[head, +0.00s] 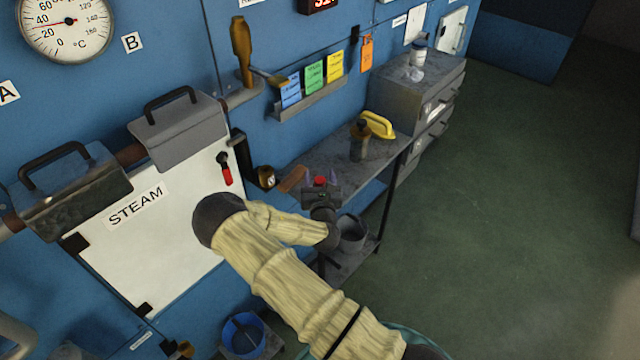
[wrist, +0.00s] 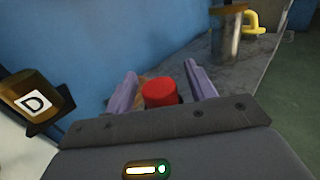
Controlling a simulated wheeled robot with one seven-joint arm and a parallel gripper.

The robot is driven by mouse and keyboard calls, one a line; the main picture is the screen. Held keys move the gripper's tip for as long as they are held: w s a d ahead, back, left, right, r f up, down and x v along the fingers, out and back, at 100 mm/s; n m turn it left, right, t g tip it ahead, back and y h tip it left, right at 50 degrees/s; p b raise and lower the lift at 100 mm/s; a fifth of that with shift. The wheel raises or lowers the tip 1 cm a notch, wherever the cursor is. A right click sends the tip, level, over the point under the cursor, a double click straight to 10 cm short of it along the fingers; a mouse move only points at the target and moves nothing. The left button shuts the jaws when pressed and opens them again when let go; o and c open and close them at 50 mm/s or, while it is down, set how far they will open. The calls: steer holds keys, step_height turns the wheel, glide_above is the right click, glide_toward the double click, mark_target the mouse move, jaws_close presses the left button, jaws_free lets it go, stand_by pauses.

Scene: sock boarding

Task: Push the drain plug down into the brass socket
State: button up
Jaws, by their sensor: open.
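A red round-topped piece (wrist: 160,93), which looks like the drain plug, shows between my gripper's two purple fingers (wrist: 163,80) in the wrist view. Its red top (head: 319,181) also shows at my gripper (head: 322,179) in the head view, over the near part of the grey bench. The fingers stand apart, with gaps showing on both sides of the red piece. The palm hides its lower part, so I cannot tell how deep it sits. No brass socket shows clearly around it.
A dark brass fitting marked D (wrist: 35,103) is close on the left, by the blue wall. A grey bucket (head: 352,235) is below.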

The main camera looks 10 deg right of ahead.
steer(key=shift+c, duration=0.4)
steer(key=c, duration=1)
steer(key=shift+r, duration=0.1)
step_height(320, 180, up, 10)
steer(key=shift+f+b, duration=0.1)
steer(key=shift+b, duration=0.55)
steer(key=shift+f, duration=0.1)
